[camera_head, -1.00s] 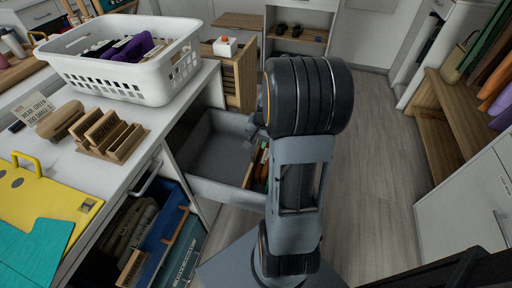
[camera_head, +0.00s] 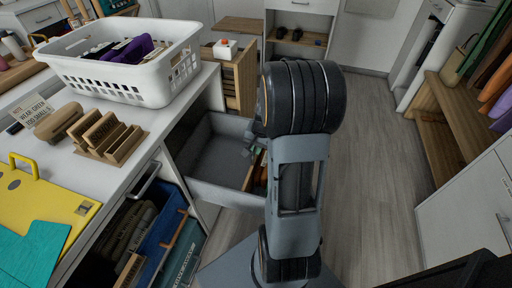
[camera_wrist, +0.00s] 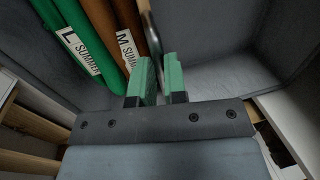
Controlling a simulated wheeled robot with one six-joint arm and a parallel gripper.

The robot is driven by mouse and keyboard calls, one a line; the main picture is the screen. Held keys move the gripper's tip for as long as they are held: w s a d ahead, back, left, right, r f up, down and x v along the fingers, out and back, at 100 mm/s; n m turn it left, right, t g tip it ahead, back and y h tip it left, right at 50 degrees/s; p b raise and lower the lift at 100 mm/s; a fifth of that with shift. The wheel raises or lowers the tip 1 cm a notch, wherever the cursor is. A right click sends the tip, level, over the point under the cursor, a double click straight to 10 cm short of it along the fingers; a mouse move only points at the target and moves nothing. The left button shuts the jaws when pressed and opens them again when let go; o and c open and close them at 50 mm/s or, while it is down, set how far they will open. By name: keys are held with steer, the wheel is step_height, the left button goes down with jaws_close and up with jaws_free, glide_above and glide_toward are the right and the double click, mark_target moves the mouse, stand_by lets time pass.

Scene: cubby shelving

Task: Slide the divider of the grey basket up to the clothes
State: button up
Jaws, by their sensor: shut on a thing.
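The grey basket (camera_head: 215,194) is an open bin below the counter, left of my arm; its left part is empty. Its walls also show in the wrist view (camera_wrist: 215,82). My gripper (camera_wrist: 157,82) is shut on the divider. Folded clothes stand on the divider's left in the wrist view: a green one (camera_wrist: 75,45) labelled L and a brown one (camera_wrist: 108,32) labelled M. A bare grey space lies on its right. My arm hides part of the clothes in the head view.
A white laundry basket (camera_head: 130,75), a wooden organiser (camera_head: 112,136) and a yellow board (camera_head: 50,205) are on the counter. A blue bin (camera_head: 162,237) sits below the counter. A wooden drawer (camera_head: 236,78) stands behind the grey basket. Floor (camera_head: 375,150) right of my arm is clear.

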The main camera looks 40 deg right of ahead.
jaws_close()
steer(key=shift+s+d, duration=0.3)
steer(key=shift+s, duration=0.1)
steer(key=o, duration=0.6)
jaws_free()
steer(key=shift+o, duration=0.2)
step_height(320, 180, up, 14)
steer(key=s+d+p, duration=0.1)
steer(key=s+p, duration=0.1)
steer(key=p, duration=0.2)
steer(key=shift+d+f, duration=0.2)
steer(key=shift+d, duration=0.1)
